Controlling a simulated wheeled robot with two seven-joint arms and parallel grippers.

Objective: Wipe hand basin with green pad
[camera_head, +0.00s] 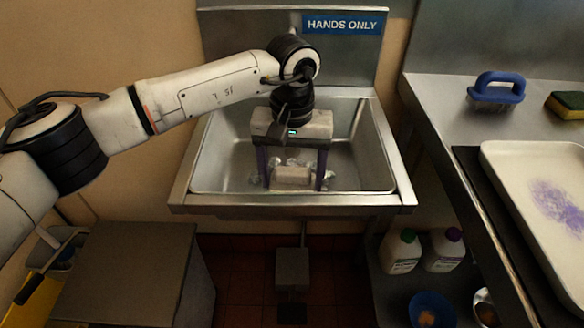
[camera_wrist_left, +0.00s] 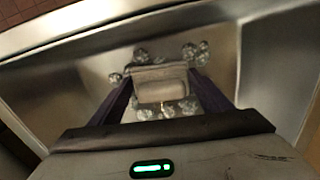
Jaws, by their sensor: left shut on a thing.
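The hand basin (camera_head: 376,160) is a steel sink below a sign reading "HANDS ONLY". My left gripper (camera_head: 293,184) points down into it, its two purple fingers on either side of a pale tan block-shaped pad (camera_head: 292,173). The gripper is shut on this pad low in the basin; the pad also shows between the fingers in the left wrist view (camera_wrist_left: 160,90). No green shows on it, and its underside is hidden. Several whitish, glassy clumps (camera_wrist_left: 189,51) lie around the pad on the basin floor. My right gripper is not in view.
On the right counter are a blue-handled brush (camera_head: 497,88), a yellow and dark green sponge (camera_head: 567,105) and a white tray (camera_head: 510,165) with a purple smear. Bottles (camera_head: 401,252) and a blue bowl (camera_head: 432,309) sit below. A grey cabinet (camera_head: 130,270) stands left.

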